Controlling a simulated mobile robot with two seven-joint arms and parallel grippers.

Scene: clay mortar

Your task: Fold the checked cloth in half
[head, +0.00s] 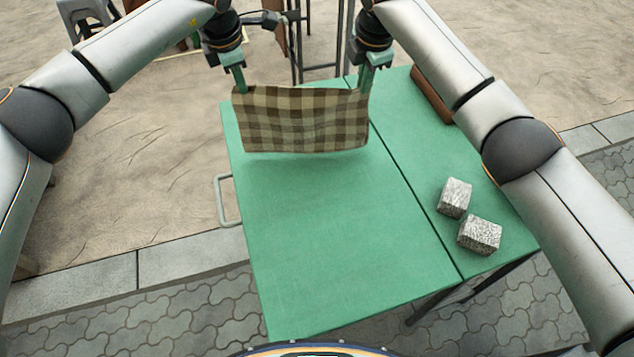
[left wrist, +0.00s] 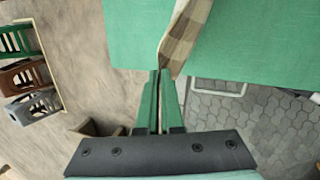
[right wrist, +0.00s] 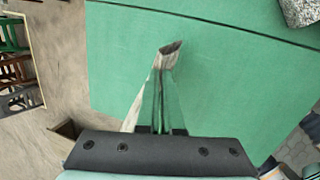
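The brown and cream checked cloth (head: 300,120) hangs between my two grippers over the far part of the green table (head: 330,230). Its top edge is held up and its lower edge hangs at or just above the table; I cannot tell if it touches. My left gripper (head: 240,88) is shut on the cloth's upper left corner, and the cloth (left wrist: 183,40) also shows at its fingertips in the left wrist view. My right gripper (head: 364,88) is shut on the upper right corner. In the right wrist view the cloth (right wrist: 168,55) shows as a narrow strip at the fingertips.
Two grey stone blocks (head: 454,198) (head: 480,235) sit on the table's right side. A brown bar (head: 432,95) lies at the far right edge. A seam runs along the table. The table's near and middle part is clear. Stools and crates stand on the ground beyond.

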